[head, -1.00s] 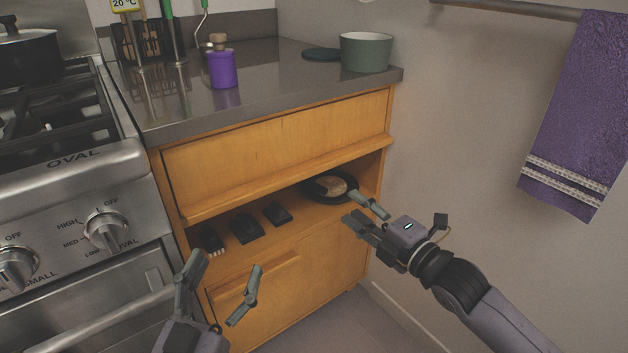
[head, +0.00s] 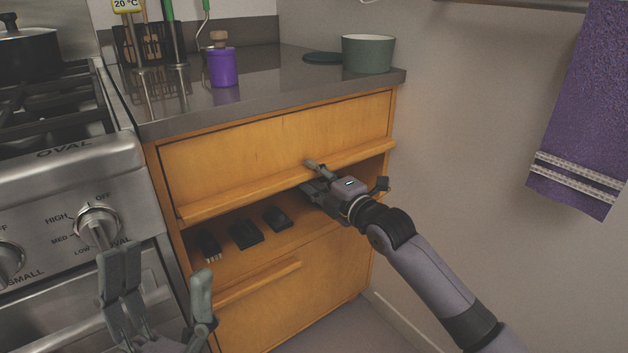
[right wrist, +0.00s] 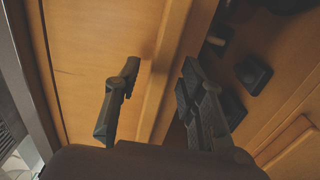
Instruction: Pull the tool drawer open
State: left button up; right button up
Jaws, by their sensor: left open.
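The tool drawer, apparently the wide wooden top drawer (head: 260,140), is closed under the counter. A long wooden lip (head: 240,195) runs along its lower edge. My right gripper (head: 311,177) is at the right half of that lip, one finger in front of or above it, the other below. In the right wrist view my right gripper (right wrist: 160,66) is open, with the lip (right wrist: 163,85) between its spread fingers; I see no firm contact. My left gripper (head: 162,268) is open and empty at the lower left, in front of the stove and cabinet.
An open shelf below the drawer holds several black objects (head: 245,233). A lower wooden front (head: 290,310) has its own lip. The stove (head: 60,200) stands at left, a wall with a purple towel (head: 580,110) at right. A purple bottle (head: 222,66) and green pot (head: 367,54) stand on the counter.

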jog(key=shift+c, duration=0.6)
grip_shut()
dwell(0.3)
